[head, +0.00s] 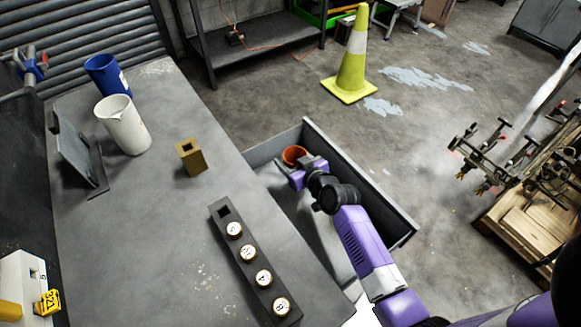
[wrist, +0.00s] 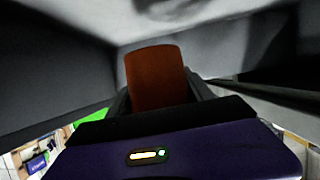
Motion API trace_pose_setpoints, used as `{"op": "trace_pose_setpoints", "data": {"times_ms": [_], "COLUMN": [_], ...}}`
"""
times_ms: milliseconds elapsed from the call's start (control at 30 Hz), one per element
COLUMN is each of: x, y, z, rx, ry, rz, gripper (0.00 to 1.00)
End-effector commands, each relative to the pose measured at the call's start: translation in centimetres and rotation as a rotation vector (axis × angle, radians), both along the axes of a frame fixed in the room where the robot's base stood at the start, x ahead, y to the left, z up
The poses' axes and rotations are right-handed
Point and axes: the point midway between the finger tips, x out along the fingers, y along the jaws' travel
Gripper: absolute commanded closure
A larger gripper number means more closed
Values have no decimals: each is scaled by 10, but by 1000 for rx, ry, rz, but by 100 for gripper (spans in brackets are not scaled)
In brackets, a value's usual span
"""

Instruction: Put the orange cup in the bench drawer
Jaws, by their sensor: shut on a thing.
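The orange cup (head: 294,155) is at the far end of the open bench drawer (head: 372,183), in the head view. My gripper (head: 296,172) is shut on the cup, and my arm reaches over the drawer from the lower right. In the wrist view the cup (wrist: 156,78) stands between my fingers (wrist: 158,100), with grey drawer walls (wrist: 50,70) around it. The cup's lower part is hidden by my gripper, so I cannot tell whether it touches the drawer floor.
On the bench (head: 170,240) stand a white beaker (head: 123,125), a blue cup (head: 106,76), a brass block (head: 191,157) and a dark strip with several round knobs (head: 256,265). A yellow cone (head: 352,60) stands on the floor beyond the drawer. A wooden pallet cart (head: 530,205) is at right.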

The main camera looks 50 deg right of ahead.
Motion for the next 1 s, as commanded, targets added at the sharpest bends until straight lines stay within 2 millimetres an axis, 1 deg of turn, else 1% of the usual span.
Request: {"op": "trace_pose_setpoints", "data": {"times_ms": [200, 300, 567, 1000], "x": [0, 0, 0, 0], "y": [0, 0, 0, 0], "z": [-30, -37, -37, -49], "rx": [1, 0, -1, 0], "ry": [2, 0, 0, 0], "rz": [1, 0, 0, 0], "gripper": [93, 93, 93, 93]}}
